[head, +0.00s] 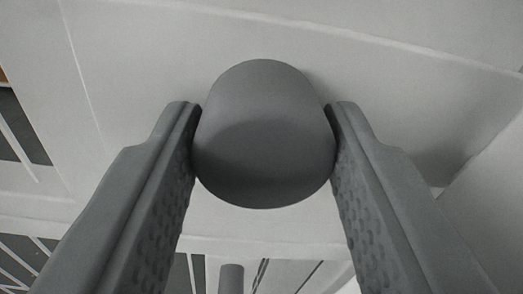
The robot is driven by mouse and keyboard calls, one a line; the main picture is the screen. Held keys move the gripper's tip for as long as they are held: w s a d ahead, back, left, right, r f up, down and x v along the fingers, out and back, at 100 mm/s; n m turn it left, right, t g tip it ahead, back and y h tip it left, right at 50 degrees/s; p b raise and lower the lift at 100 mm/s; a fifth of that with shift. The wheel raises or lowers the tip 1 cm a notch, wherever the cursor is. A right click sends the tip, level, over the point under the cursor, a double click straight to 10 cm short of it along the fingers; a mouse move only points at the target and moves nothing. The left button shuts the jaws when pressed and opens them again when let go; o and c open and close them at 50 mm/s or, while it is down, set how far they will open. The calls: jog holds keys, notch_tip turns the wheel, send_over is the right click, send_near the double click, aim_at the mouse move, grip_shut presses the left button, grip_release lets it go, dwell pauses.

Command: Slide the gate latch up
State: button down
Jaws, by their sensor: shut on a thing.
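A rounded dark grey knob (262,165), which looks like the handle of the gate latch, fills the upper middle of the head view. My gripper (265,108) is shut on it, with one finger against its left side and one against its right. The fingertips reach about halfway along the knob, and its top shows beyond them. How the knob joins the latch is hidden behind it.
A large pale panel (150,60) lies behind the knob, with thin seams across it. Dark slatted openings (20,130) show at the left edge and along the bottom. A small grey cylinder (231,279) shows at the bottom middle. A pale surface rises at the lower right.

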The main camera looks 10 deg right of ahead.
jog(key=c, duration=0.9)
grip_release()
jog(key=shift+r, duration=0.4)
jog(key=shift+o, duration=0.2)
jog(key=shift+f, duration=0.1)
jog(key=shift+s, duration=0.1)
jog(key=s, duration=1.7)
jog(key=shift+a, duration=0.25)
jog(key=shift+s, duration=0.1)
